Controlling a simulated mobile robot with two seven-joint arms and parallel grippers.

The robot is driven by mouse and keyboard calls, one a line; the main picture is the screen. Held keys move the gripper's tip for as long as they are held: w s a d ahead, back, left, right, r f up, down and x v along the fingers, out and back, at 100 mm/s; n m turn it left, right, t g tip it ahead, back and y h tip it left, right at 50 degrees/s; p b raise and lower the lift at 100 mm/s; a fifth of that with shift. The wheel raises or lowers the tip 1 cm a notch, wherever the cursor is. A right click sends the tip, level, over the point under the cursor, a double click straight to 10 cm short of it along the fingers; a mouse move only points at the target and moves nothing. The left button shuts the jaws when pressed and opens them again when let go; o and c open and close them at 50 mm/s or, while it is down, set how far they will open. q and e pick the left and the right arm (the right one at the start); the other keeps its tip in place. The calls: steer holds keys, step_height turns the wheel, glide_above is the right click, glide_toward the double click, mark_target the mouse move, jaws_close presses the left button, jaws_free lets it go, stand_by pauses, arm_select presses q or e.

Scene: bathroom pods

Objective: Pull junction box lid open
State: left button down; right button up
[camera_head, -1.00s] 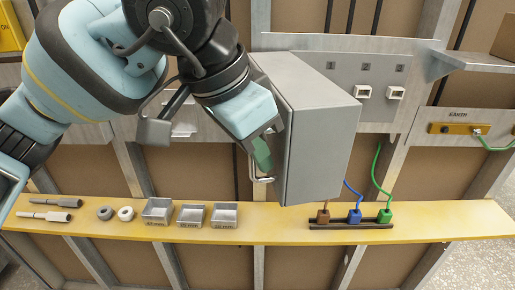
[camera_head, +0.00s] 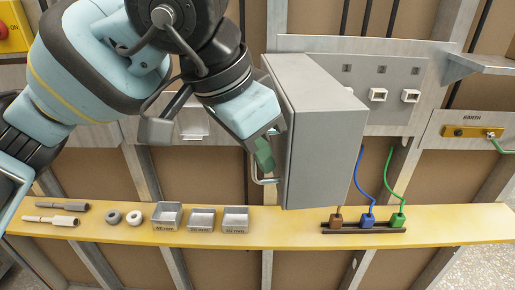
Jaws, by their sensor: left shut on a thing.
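My left gripper (camera_head: 263,158), with green finger pads, is shut on the handle. Part of the handle is hidden behind the fingers. My right gripper is not in view.
An earth bar (camera_head: 472,132) is at right. Space before the shelf is free.

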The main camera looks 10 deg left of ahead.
arm_select(q)
steer(key=c, duration=1.5)
jaws_free()
steer(key=shift+w, duration=0.1)
steer(key=shift+v, duration=3.95)
